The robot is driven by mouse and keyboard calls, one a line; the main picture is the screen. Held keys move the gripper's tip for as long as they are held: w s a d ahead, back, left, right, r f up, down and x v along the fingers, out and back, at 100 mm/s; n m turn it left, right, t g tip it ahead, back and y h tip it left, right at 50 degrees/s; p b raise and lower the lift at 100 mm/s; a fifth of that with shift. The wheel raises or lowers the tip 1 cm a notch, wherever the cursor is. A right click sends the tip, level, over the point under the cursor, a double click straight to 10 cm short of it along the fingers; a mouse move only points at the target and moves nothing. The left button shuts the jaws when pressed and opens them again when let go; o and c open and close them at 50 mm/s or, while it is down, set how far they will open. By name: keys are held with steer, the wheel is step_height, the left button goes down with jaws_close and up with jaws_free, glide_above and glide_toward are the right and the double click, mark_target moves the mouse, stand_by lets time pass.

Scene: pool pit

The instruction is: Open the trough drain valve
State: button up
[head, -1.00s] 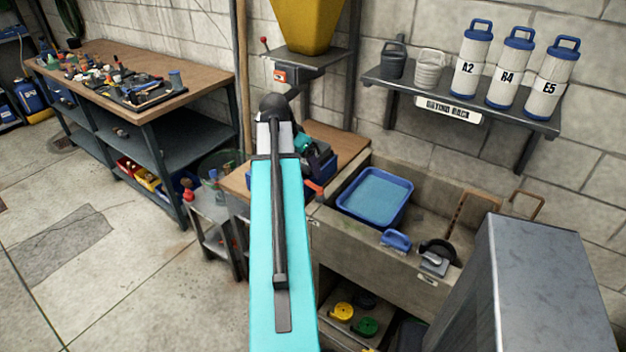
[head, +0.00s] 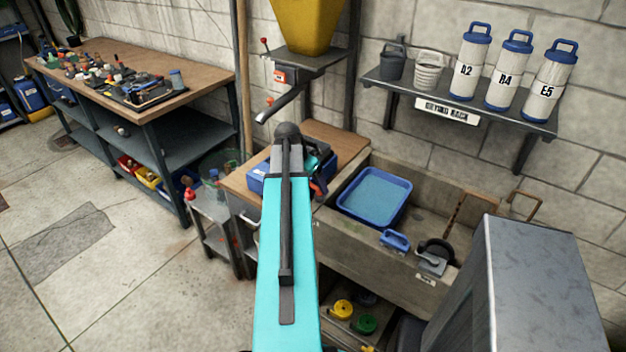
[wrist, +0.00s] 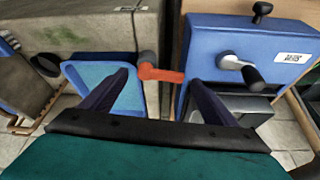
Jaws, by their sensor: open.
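The trough (head: 400,262) is a concrete basin against the back wall; it also fills the upper left of the wrist view (wrist: 95,30). The drain valve's red lever (wrist: 162,74) shows in the wrist view, running from a grey stem (wrist: 147,58) by the trough's end towards a blue box. In the head view the red lever (head: 319,188) is partly hidden by my arm. My gripper (wrist: 159,79) is open, with one dark finger on each side of the lever in the picture. Nothing is held. I cannot tell whether the fingers touch the lever.
A blue box with a crank (wrist: 240,63) stands close right of the lever in the wrist view. A blue tray (head: 374,197) sits in the trough. A yellow hopper (head: 303,25) with a spout hangs above. A grey metal cabinet (head: 530,285) stands at the right.

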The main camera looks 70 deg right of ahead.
steer(key=shift+d+f, duration=0.15)
steer(key=shift+f, duration=0.35)
steer(key=c, duration=1)
steer(key=shift+s, duration=0.1)
steer(key=shift+c, duration=0.2)
steer(key=shift+n, duration=0.3)
steer(key=shift+a+n+t+b, duration=0.25)
steer(key=shift+n+t+b, duration=0.05)
steer(key=shift+n+b, duration=0.3)
steer(key=o, duration=1)
steer(key=shift+s, duration=0.1)
steer(key=shift+o, duration=0.2)
